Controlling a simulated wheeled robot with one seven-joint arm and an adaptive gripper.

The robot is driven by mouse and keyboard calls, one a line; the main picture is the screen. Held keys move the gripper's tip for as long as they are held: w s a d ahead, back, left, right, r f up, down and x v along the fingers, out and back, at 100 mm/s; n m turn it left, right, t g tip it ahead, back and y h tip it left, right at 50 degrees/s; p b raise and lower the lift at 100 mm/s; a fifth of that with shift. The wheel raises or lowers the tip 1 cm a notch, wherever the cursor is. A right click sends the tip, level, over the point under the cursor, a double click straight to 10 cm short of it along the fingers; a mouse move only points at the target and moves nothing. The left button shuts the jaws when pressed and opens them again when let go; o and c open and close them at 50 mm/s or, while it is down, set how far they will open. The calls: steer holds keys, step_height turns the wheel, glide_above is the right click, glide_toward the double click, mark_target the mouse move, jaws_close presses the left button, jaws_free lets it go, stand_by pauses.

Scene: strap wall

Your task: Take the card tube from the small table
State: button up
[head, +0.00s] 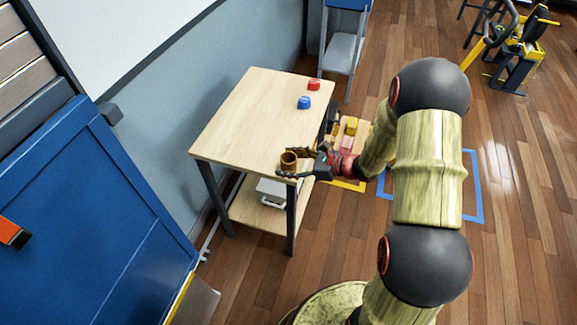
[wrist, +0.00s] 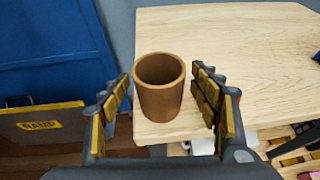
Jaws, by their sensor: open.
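The card tube (head: 288,161) is a short brown hollow cylinder standing upright near the front right corner of the small table (head: 241,122), which has a pale wooden top and dark legs. In the wrist view the tube (wrist: 160,88) stands close to the table edge, its open top facing up. My gripper (head: 289,164) is open, with one finger on each side of the tube.
A blue object (head: 304,102) and a red object (head: 314,85) sit at the table's far right. A lower shelf (head: 258,210) holds a pale box. A blue panel (head: 90,200) stands left. The middle of the tabletop is clear.

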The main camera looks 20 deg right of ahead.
steer(key=shift+c, duration=0.6)
steer(key=c, duration=0.9)
steer(key=shift+r, duration=0.15)
steer(key=shift+c, duration=0.2)
